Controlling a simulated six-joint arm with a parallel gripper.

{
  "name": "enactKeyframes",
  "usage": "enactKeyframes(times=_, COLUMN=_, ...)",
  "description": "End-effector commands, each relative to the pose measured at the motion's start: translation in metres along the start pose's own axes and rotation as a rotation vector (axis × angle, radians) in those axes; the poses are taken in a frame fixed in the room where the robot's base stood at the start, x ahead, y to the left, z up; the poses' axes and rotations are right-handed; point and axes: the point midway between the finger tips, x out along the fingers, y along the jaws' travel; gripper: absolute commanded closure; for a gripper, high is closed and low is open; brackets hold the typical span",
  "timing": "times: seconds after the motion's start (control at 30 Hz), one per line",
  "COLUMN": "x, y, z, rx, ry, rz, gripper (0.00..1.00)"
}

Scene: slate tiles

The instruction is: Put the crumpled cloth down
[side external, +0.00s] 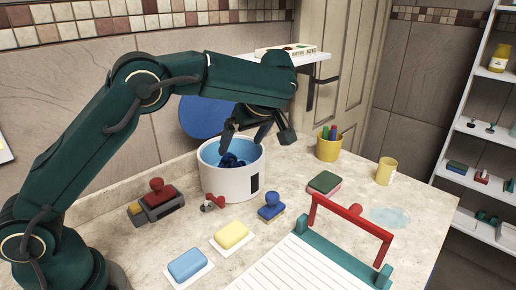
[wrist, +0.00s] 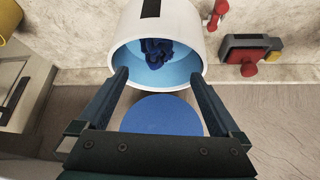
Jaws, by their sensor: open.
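The crumpled dark blue cloth (side external: 233,160) lies inside the white round tub (side external: 226,184) with a light blue inside. In the wrist view the cloth (wrist: 158,52) rests in the tub (wrist: 196,30), beyond my fingertips. My gripper (side external: 250,130) is above the tub in the side view, its fingers spread apart. In the wrist view my gripper (wrist: 160,78) is open, with a finger at each side of the tub's mouth and nothing held between them. The cloth's underside is hidden.
A blue disc (side external: 203,117) is behind the tub. Near the tub are a red stamp (side external: 157,192), a blue stamp (side external: 271,207), a yellow sponge (side external: 231,234) and a blue sponge (side external: 187,264). A yellow pen cup (side external: 328,147) stands right, and a red-handled rack (side external: 350,228) in front.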

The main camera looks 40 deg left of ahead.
Motion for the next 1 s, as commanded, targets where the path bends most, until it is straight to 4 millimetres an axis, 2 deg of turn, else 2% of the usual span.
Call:
enactKeyframes(times=0.3, x=0.052, y=-0.001, z=0.001, rx=0.002, ry=0.0, rz=-0.007, gripper=0.0)
enactKeyframes(times=0.57, x=0.071, y=0.0, z=0.002, rx=0.001, ry=0.0, rz=-0.004, gripper=0.0)
enactKeyframes(times=0.8, x=0.106, y=0.003, z=0.004, rx=0.0, ry=0.0, rz=-0.005, gripper=0.0)
enactKeyframes(times=1.0, x=0.116, y=0.003, z=0.004, rx=0.001, ry=0.0, rz=-0.002, gripper=0.0)
